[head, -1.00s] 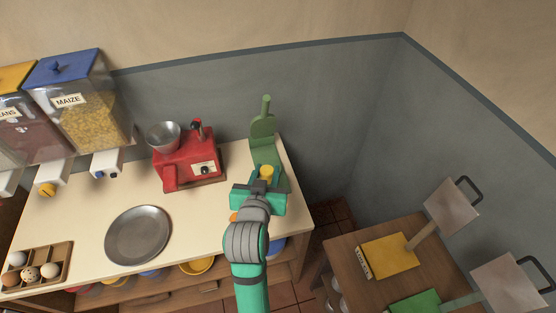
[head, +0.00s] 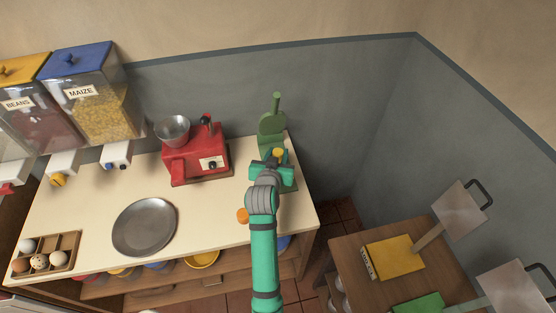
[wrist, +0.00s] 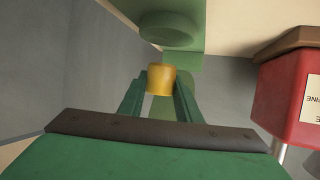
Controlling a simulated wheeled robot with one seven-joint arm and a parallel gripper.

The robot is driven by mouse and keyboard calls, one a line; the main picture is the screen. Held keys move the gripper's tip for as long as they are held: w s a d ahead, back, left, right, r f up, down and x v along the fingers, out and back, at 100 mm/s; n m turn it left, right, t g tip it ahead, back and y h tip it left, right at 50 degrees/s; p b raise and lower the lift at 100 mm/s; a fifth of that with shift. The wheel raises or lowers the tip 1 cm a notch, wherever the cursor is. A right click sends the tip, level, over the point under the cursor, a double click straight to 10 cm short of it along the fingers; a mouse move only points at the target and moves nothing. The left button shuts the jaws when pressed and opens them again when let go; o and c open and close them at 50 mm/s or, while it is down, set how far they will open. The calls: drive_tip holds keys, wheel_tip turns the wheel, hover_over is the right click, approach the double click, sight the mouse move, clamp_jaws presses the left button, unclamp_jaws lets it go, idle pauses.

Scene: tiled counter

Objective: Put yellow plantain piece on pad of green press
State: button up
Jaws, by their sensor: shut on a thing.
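The yellow plantain piece (wrist: 161,80) is between the fingertips of my gripper (wrist: 160,92), which is shut on it. In the head view the piece (head: 278,153) shows just beyond my gripper (head: 275,166). The green press (head: 272,125) stands at the counter's back right corner with its hinged part raised. In the wrist view a round green part of the press (wrist: 168,30) is beyond the piece. My gripper hides much of the press's base, and I cannot tell whether the piece touches it.
A red machine (head: 195,160) with a metal bowl stands left of the press. An orange piece (head: 243,216) lies on the counter left of my arm. A grey plate (head: 145,227) and an egg tray (head: 66,250) are farther left. A grey wall is behind the press.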

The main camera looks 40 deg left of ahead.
drive_tip(key=shift+w+a+f, duration=0.1)
drive_tip(key=shift+w+f, duration=0.05)
drive_tip(key=shift+f, duration=1.55)
drive_tip(key=shift+f, duration=0.15)
drive_tip(key=o, duration=1)
drive_tip(key=shift+s+r, duration=0.2)
drive_tip(key=shift+r, duration=0.05)
drive_tip(key=v, duration=1.1)
drive_tip(key=shift+s+d, duration=0.25)
drive_tip(key=shift+d, duration=0.05)
